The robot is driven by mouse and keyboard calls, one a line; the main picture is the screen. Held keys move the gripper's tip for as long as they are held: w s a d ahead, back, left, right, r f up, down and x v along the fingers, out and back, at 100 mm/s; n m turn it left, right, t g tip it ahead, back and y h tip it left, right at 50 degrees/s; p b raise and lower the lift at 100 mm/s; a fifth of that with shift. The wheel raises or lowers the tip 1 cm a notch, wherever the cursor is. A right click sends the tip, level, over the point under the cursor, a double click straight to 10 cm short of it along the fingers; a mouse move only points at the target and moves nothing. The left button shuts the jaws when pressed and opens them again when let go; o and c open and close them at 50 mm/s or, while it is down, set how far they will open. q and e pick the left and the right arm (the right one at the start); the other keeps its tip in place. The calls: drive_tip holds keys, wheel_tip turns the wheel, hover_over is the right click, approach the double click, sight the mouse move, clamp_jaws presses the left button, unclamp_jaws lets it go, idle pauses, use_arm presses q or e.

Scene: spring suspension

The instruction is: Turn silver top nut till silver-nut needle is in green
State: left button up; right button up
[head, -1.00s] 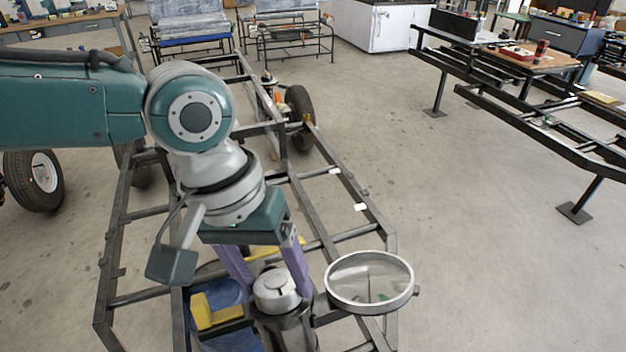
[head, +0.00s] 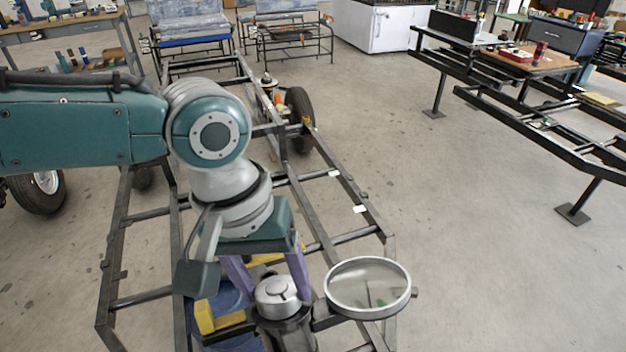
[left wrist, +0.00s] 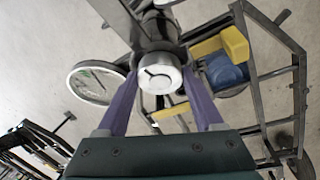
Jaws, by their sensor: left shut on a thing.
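The silver top nut (head: 277,296) is a round metal cap with a dark slot line, on top of a dark upright post. My left gripper (head: 270,284) has its two purple fingers on either side of the nut and is shut on it. In the left wrist view the nut (left wrist: 159,76) sits between the fingertips of the gripper (left wrist: 160,84). A round dial (head: 368,288) with a silver rim stands to the right of the nut. It also shows in the left wrist view (left wrist: 97,82). Green marks show on it, but its needle is too small to read. My right gripper is out of view.
A yellow block (head: 218,318) and a blue round part (head: 232,300) lie just left of the post. A dark metal trailer frame (head: 340,238) surrounds the area. Another frame (head: 520,120) stands at the right, with clear floor between.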

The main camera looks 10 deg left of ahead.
use_arm(q)
drive_tip(key=shift+d+r+n+y+p, duration=0.15)
drive_tip(key=shift+n+y+p, duration=0.25)
drive_tip(key=shift+n+p, duration=0.7)
drive_tip(key=shift+n+y, duration=0.3)
drive_tip(key=shift+n, duration=0.6)
drive_tip(key=shift+f+n+g+y, duration=0.25)
drive_tip(key=shift+n+g, duration=0.25)
drive_tip(key=shift+n, duration=0.7)
drive_tip(key=shift+w+n+g+y+b, duration=0.15)
drive_tip(key=shift+n+g+y+b, duration=0.25)
drive_tip(key=shift+n, duration=0.8)
drive_tip(key=shift+r, duration=0.1)
